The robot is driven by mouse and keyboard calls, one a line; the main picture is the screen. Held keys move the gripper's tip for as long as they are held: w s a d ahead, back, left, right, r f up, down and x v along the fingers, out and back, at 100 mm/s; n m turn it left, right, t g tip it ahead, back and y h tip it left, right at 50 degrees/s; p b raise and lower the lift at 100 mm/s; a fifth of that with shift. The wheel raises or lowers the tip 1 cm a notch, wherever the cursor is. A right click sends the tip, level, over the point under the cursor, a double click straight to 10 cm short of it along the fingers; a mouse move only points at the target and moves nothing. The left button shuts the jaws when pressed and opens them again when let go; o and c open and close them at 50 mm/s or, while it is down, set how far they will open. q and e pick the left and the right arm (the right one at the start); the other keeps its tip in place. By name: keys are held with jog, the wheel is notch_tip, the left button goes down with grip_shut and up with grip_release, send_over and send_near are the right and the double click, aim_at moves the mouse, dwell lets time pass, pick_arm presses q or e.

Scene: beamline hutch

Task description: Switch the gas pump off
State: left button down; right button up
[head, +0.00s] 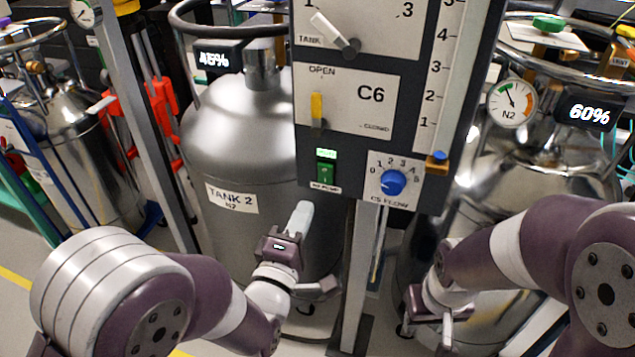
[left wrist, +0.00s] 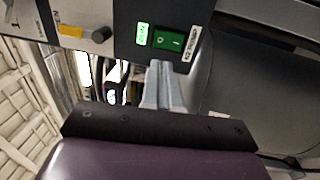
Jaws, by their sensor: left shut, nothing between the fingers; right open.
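The gas pump switch (head: 325,171) is a green rocker low on the grey control panel, with a lit green display (head: 326,153) above it and a pump label below. In the left wrist view the rocker (left wrist: 168,40) shows an O mark and an I mark; I cannot tell which side is pressed in. My left gripper (head: 303,214) is shut and empty, its fingertips below and slightly left of the switch. In the left wrist view its fingertips (left wrist: 159,72) are close to the switch, apparently short of it. My right gripper (head: 428,326) is open at the lower right, away from the panel.
The blue flow knob (head: 393,182) is right of the switch. The yellow-handled C6 valve lever (head: 317,108) and the tank selector (head: 337,35) are above. Tank 2 (head: 240,140) stands behind the left gripper. Another tank with a gauge (head: 512,103) is at right.

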aim_at(323, 170)
pick_arm(q)
jog(key=x, duration=0.8)
jog(key=shift+w, duration=0.2)
